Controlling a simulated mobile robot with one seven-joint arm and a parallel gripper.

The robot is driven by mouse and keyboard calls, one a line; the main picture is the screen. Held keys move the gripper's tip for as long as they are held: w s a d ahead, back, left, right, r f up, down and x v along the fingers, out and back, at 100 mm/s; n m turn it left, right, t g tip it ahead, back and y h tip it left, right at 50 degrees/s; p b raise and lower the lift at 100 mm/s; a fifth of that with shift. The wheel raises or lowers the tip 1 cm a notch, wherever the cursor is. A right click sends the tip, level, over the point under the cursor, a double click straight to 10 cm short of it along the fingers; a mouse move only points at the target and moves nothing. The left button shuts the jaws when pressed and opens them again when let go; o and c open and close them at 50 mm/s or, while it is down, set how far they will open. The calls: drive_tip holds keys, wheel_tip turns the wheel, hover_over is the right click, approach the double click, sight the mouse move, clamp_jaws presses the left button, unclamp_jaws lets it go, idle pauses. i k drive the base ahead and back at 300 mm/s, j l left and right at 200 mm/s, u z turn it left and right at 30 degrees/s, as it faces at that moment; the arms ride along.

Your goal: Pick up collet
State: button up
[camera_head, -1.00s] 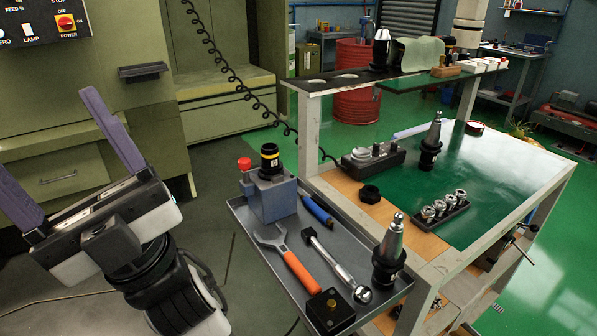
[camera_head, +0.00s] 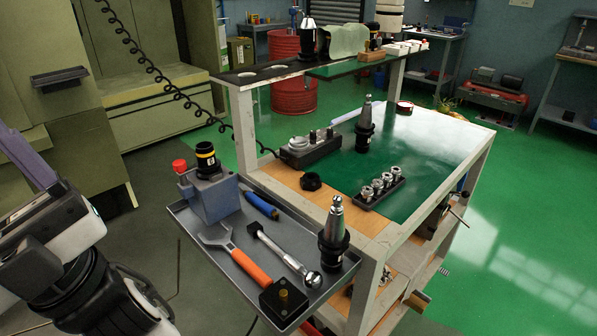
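Several silver collets (camera_head: 384,180) stand in a row in a black rack (camera_head: 368,204) on the green top of the tooling cart (camera_head: 425,150). The rack sits near the cart's front edge. My gripper (camera_head: 18,160) is at the far left of the view, well away from the rack. One purple finger shows at the outer end of the gripper body, spread wide and with nothing against it. The other finger is cut off by the picture's left edge.
A grey side tray (camera_head: 217,265) holds a black tool holder (camera_head: 334,240), a wrench (camera_head: 236,255), a ratchet (camera_head: 283,254) and a grey block (camera_head: 208,196). Another tool holder (camera_head: 365,130) stands behind the rack. A raised shelf (camera_head: 265,75) spans the cart's back. Green floor is free at right.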

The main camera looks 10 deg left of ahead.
sight(378, 185)
drive_tip(key=u, duration=0.8)
drive_tip(key=l+u, duration=0.2)
drive_tip(key=l, duration=0.15)
drive_tip(key=i+l+u, duration=0.2)
drive_tip(key=l, duration=0.75)
drive_tip(key=i+l, duration=0.15)
drive_tip(key=l, duration=0.5)
